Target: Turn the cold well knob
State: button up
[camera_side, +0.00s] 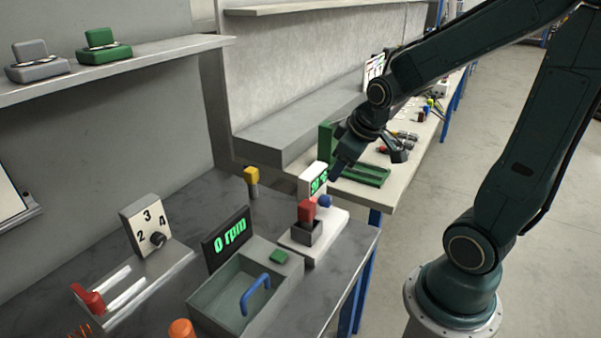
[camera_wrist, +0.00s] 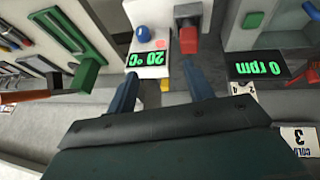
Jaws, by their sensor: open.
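The cold well unit (camera_side: 329,222) is a white base with a green-lit display reading 20 °C (camera_wrist: 147,60). Its round blue knob (camera_side: 325,201) sits in front of the display and also shows in the wrist view (camera_wrist: 143,34). My gripper (camera_side: 337,177) is above the unit, close to the display, apart from the knob. In the wrist view my gripper (camera_wrist: 160,72) is open and empty, its two fingers spread below the display.
Left of the unit stand a grey basin (camera_side: 210,302) with a blue handle and a 0 rpm display (camera_side: 227,240). A yellow-topped post (camera_side: 252,177) stands behind. A numbered dial panel (camera_side: 146,222) is farther left. A green fixture (camera_side: 358,172) lies on the neighbouring bench.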

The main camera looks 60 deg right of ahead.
aim_at(328, 198)
jog(key=d+f, duration=0.2)
jog(key=w+d+f, duration=0.1)
jog(key=d+f, duration=0.1)
jog(key=shift+d, duration=0.1)
jog(key=shift+d+x, duration=0.2)
jog(key=shift+x, duration=6.55)
jog(key=shift+s+f, duration=0.1)
jog(key=shift+s, duration=0.05)
jog(key=shift+c, duration=0.4)
jog(key=c, duration=0.9)
